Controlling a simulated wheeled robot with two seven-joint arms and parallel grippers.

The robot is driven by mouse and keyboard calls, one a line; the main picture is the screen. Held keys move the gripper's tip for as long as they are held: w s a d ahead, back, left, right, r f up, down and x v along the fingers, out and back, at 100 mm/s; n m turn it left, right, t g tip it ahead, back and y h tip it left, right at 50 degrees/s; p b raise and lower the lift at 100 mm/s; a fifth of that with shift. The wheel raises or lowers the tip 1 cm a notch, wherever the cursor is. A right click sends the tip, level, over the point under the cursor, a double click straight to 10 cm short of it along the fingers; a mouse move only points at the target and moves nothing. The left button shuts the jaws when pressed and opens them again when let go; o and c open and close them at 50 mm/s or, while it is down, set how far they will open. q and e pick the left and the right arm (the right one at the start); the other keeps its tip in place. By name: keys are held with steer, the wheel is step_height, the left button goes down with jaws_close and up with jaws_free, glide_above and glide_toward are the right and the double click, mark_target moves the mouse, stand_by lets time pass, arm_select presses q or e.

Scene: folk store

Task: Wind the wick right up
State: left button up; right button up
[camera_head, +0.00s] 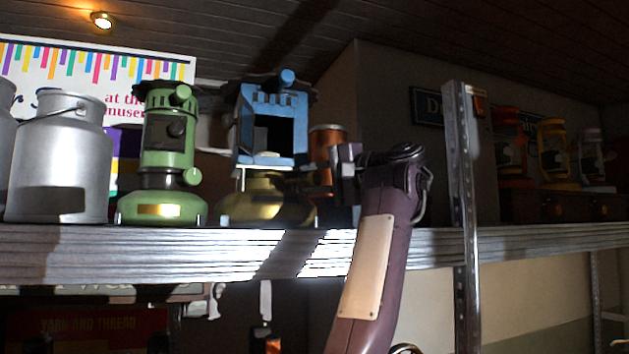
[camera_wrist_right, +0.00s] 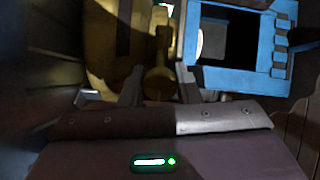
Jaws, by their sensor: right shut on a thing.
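A blue-and-brass heater (camera_head: 270,118) stands on the grey shelf, with a blue square housing above a rounded brass base (camera_head: 262,205). The blue housing (camera_wrist_right: 275,50) and brass body (camera_wrist_right: 103,45) also show in the right wrist view. My right gripper (camera_head: 325,180) reaches in from the right, low beside the heater. In the right wrist view its fingers (camera_wrist_right: 158,90) are shut on a small brass wick knob (camera_wrist_right: 157,78) in front of the brass body. The wick itself cannot be made out. My left gripper is not in view.
A green heater (camera_head: 168,150) and a metal milk can (camera_head: 62,165) stand left on the shelf (camera_head: 100,242). A copper-coloured cylinder (camera_head: 328,138) is behind my gripper. A metal upright (camera_head: 464,200) rises to the right. Several coloured lanterns (camera_head: 552,150) stand at the far right.

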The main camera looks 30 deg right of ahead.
steer(key=m, duration=0.4)
steer(key=shift+r+m, duration=0.15)
steer(key=shift+m, duration=0.15)
steer(key=m+p, duration=0.1)
steer(key=m, duration=0.3)
steer(key=shift+m, duration=0.3)
steer(key=m, duration=0.5)
steer(key=shift+p, duration=0.4)
steer(key=shift+m+p, duration=0.35)
steer(key=shift+m, duration=1.55)
steer(key=shift+f, duration=0.2)
steer(key=o, duration=1)
steer(key=shift+c, duration=0.2)
